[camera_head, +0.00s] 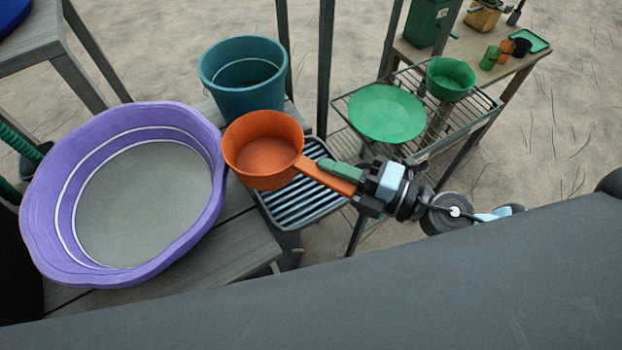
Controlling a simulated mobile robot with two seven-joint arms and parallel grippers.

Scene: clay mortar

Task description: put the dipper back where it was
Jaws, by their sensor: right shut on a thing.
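The orange dipper (264,150) has a round cup and a straight handle pointing right and down. My right gripper (345,175) is shut on the end of its handle. The cup looks empty, with its opening facing up. In the picture the dipper lies over a dark slatted rack (310,192), between a teal bucket (243,92) and a large purple basin (207,215). I cannot tell whether the dipper touches the rack or hangs above it. My left gripper is not in view.
The purple basin holds a flat grey content and stands on a grey wooden bench (225,262). At the right, a wire rack (420,112) holds a green plate (386,112) and a green bowl (450,78). A wooden table (480,68) with small cups stands behind it.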

